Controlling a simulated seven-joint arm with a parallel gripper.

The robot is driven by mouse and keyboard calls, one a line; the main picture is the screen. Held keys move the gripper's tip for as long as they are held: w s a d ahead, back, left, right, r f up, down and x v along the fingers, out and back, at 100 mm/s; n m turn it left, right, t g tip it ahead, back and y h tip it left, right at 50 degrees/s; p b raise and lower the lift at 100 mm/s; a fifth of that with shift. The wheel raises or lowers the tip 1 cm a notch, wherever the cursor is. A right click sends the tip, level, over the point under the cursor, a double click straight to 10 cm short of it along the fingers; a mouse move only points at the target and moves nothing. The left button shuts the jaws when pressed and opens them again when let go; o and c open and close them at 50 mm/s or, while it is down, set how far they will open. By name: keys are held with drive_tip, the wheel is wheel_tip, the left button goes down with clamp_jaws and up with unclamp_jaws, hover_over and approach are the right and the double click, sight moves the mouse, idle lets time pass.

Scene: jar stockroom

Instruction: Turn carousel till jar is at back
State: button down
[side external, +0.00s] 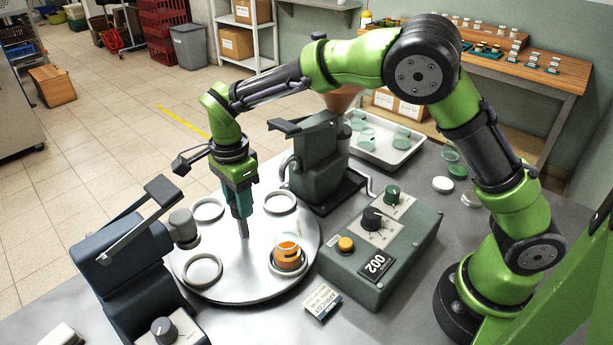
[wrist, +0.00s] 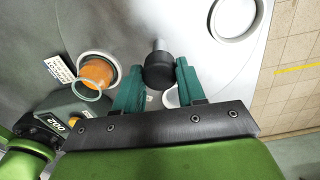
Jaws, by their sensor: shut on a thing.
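The carousel (side external: 225,240) is a round grey metal turntable with several pale ring seats. The jar (side external: 287,250), clear with orange contents, stands upright in the seat at the disc's front right. In the wrist view the jar (wrist: 98,74) is at the left with its open rim toward me. My gripper (side external: 240,212) is over the middle of the carousel, pointing down. In the wrist view its green fingers stand either side of a black knob (wrist: 158,72) on the central post, and it is shut on that knob. The other seats look empty.
A dark machine (side external: 125,260) overhangs the disc's left edge, and a grey-green filler (side external: 315,150) stands behind it. A control box (side external: 380,245) marked 002 is at right. An apricot label card (side external: 322,301) lies in front. A white tray (side external: 385,145) holds glass jars.

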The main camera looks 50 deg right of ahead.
drive_tip(key=shift+r+m, duration=0.15)
drive_tip(key=shift+m, duration=0.45)
idle(0.3)
drive_tip(key=c, duration=0.7)
unclamp_jaws()
drive_tip(key=shift+o, duration=0.2)
wheel_tip(320, 180, up, 17)
